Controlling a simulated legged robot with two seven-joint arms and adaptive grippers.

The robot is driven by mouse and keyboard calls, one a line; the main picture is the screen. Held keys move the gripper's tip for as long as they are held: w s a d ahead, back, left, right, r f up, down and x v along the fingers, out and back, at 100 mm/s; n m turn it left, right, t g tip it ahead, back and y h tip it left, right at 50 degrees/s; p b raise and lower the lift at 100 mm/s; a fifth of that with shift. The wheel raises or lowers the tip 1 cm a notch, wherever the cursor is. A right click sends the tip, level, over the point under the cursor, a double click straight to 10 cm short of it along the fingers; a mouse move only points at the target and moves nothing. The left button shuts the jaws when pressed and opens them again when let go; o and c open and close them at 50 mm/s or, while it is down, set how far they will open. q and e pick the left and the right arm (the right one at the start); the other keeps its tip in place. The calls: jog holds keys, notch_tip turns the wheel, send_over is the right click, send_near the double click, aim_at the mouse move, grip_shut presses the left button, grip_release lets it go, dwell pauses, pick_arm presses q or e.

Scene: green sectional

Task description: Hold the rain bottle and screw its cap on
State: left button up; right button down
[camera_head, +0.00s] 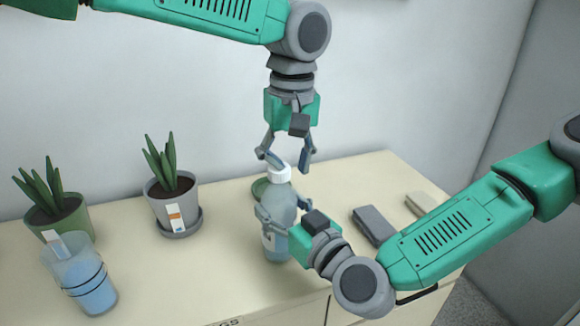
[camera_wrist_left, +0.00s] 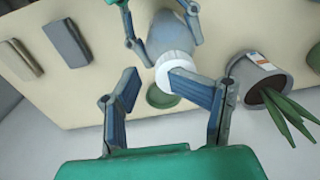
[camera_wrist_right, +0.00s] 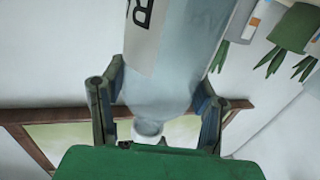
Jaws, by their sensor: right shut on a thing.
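The rain bottle (camera_head: 277,205), pale blue-grey with a white label, is held upright near the counter's front edge; in the right wrist view it (camera_wrist_right: 165,85) fills the middle. My right gripper (camera_head: 268,216) is shut on its body. The white cap (camera_head: 279,173) is at the bottle's top; I cannot tell how far it is screwed on. My left gripper (camera_head: 287,163) points down from above, open, with its fingertips around the cap's height. In the left wrist view the cap (camera_wrist_left: 174,66) lies nearer the right finger, with a wide gap to the left finger.
A green round dish (camera_head: 260,188) lies behind the bottle. Left are a grey potted plant (camera_head: 172,205), a green potted plant (camera_head: 58,214) and a glass (camera_head: 80,275) of blue liquid. A dark grey block (camera_head: 373,225) and a beige block (camera_head: 427,207) lie to the right.

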jog(key=shift+d, duration=0.25)
jog(key=shift+a, duration=0.1)
pick_arm(q)
notch_tip(320, 180, up, 11)
jog(key=shift+d, duration=0.45)
jog(key=shift+s+r, duration=0.1)
pick_arm(e)
jog(key=shift+a, duration=0.1)
jog(key=shift+c, duration=2.4)
grip_release()
pick_arm(q)
jog(key=shift+d, duration=0.1)
pick_arm(e)
jog(key=v, duration=1.2)
jog(key=shift+f, duration=0.1)
